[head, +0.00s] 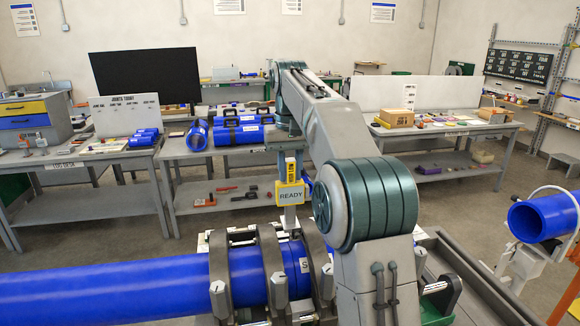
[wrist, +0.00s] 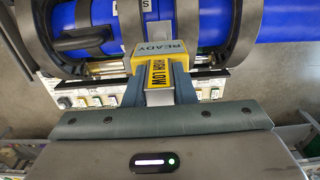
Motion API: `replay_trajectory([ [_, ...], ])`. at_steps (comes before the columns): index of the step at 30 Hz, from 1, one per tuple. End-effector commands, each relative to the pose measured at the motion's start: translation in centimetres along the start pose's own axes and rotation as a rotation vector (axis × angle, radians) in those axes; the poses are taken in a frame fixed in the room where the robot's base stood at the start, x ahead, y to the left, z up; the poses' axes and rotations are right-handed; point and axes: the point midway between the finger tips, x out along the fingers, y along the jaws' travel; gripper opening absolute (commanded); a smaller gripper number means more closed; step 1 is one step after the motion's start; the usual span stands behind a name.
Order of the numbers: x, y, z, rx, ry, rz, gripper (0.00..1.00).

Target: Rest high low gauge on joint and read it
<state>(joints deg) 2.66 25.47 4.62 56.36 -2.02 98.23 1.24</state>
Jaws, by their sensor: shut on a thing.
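The high low gauge (head: 290,193) has a yellow body, a grey face reading READY and a grey leg pointing down. In the wrist view the gauge (wrist: 158,72) carries a yellow HIGH LOW label, and my gripper (wrist: 159,88) is shut on it with a finger on each side. The blue pipe joint (head: 289,262) lies in the dark clamp rings below the gauge. In the wrist view the blue pipe (wrist: 168,14) is just beyond the gauge. I cannot tell whether the leg touches the pipe. No high or low reading shows on the face.
Dark clamp rings (head: 222,272) stand up around the pipe on the cart. A long blue pipe (head: 100,290) runs out to the left. Another blue pipe end (head: 543,218) sits on a stand at right. Workbenches line the back; the floor between is clear.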

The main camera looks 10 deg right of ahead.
Motion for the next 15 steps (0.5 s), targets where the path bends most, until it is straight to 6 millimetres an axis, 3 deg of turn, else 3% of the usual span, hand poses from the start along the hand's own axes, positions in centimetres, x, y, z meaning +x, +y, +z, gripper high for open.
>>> replay_trajectory([
  [15, 5.2, 0.0, 0.0, 0.000, 0.001, 0.000, 0.04],
])
